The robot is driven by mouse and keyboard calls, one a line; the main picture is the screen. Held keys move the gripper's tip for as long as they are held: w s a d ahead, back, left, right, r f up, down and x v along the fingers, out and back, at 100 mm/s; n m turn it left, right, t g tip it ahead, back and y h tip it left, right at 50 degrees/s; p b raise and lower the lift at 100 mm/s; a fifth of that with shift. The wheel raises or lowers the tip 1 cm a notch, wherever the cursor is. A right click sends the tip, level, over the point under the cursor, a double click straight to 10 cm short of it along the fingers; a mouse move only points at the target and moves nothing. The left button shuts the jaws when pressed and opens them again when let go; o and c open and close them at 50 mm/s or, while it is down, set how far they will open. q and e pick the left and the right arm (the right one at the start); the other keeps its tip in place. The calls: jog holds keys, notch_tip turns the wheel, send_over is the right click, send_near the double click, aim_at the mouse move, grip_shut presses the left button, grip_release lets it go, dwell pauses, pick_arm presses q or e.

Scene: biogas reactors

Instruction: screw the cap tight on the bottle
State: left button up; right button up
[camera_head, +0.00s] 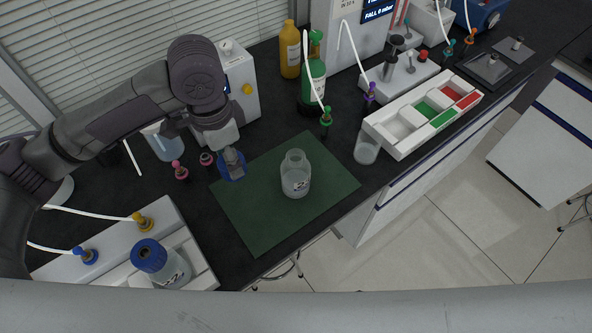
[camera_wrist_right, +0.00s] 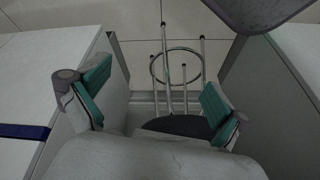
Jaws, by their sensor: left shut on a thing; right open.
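An open clear glass bottle (camera_head: 296,182) with a white label stands upright on the green mat (camera_head: 248,228). My left gripper (camera_head: 233,158) points down and is shut on a blue cap (camera_head: 232,171). It holds the cap to the left of the bottle's open neck, apart from it, over the mat's left part. In the right wrist view my right gripper (camera_wrist_right: 153,98) is open and empty, with teal finger pads, above the floor and a stool. It does not show in the head view.
A second bottle with a blue cap (camera_head: 150,256) stands in a white rack at the front left. A beaker (camera_head: 367,148) and a white compartment tray (camera_head: 397,151) are to the right. A round-framed stool (camera_wrist_right: 180,85) is below my right gripper.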

jog(key=w+a+r+t+y+p, duration=0.25)
jog(key=w+a+r+t, duration=0.3)
jog(key=r, duration=1.25)
jog(key=w+a+r+n+t+y+p, duration=0.1)
jog(key=w+a+r+t+y, duration=0.4)
jog(key=r, duration=1.2)
jog(key=w+a+r+t+p, duration=0.1)
jog(key=w+a+r+t, duration=0.4)
jog(key=r, duration=1.3)
pick_arm(q)
jog(key=w+d+r+m, duration=0.2)
jog(key=d+m, duration=0.4)
jog(key=m, duration=0.4)
jog(key=w+d+r+m, duration=0.2)
jog(key=d+m, duration=0.4)
jog(key=m, duration=0.4)
jog(key=shift+w+d+r+m, duration=0.35)
jog(key=shift+w+r+m, duration=0.05)
jog(key=shift+r, duration=0.45)
pick_arm(e)
jog(key=s+f+m+g+h, duration=0.3)
jog(key=f+h, duration=0.6)
jog(key=f, duration=0.3)
jog(key=m+g, duration=0.1)
jog(key=g, duration=0.1)
jog(key=shift+f+g, duration=0.3)
jog(key=shift+g, duration=0.05)
